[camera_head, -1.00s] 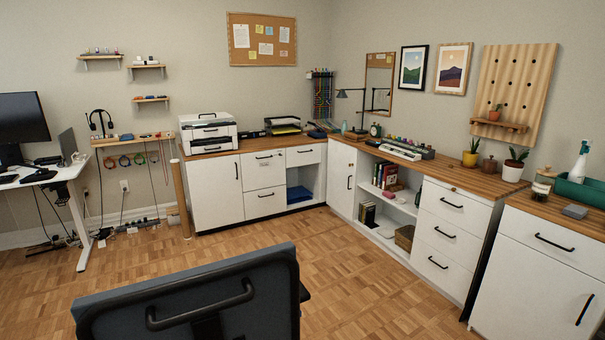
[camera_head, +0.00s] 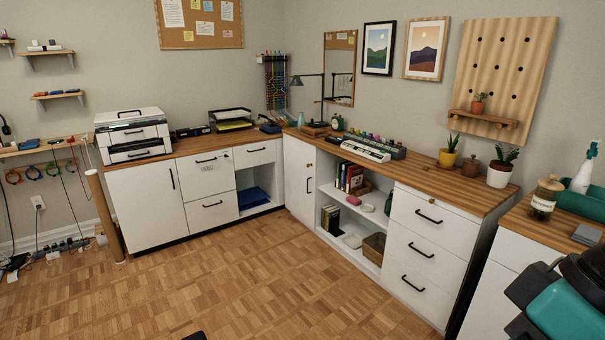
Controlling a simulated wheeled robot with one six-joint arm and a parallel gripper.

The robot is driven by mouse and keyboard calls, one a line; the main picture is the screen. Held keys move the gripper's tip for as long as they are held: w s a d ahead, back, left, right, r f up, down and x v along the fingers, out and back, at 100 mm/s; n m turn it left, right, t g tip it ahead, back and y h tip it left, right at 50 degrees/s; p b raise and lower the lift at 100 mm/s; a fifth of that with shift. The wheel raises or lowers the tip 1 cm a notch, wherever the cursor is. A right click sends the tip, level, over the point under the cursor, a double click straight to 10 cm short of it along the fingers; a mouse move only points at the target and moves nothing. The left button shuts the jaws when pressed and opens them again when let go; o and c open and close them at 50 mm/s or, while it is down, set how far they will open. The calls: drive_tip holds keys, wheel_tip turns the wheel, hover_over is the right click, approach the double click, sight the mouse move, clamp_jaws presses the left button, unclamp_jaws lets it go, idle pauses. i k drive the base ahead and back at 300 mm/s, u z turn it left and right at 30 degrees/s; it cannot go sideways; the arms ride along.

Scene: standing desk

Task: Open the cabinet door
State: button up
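Two white cabinet doors are in view, both shut. The wide cabinet door (camera_head: 140,208) under the printer has a black vertical handle (camera_head: 172,178) near its right edge. The narrow cabinet door (camera_head: 297,178) in the corner has a black vertical handle (camera_head: 307,185) and a small knob or lock above it. I cannot tell which door is meant. The white unit (camera_head: 488,295) at the right edge is largely hidden by a teal and black part, which seems to be my arm. My gripper's fingers are not in view.
The parquet floor (camera_head: 230,285) before the cabinets is clear. Drawers (camera_head: 420,245) stand right of open shelves (camera_head: 340,240). A wooden post (camera_head: 104,220) stands left of the wide door. A printer (camera_head: 132,135) and plants sit on the worktop.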

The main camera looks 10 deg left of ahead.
sight(146, 199)
drive_tip(key=u, duration=0.35)
drive_tip(key=i, duration=2.45)
drive_tip(key=u, duration=0.8)
drive_tip(key=i, duration=2.55)
drive_tip(key=u, duration=0.35)
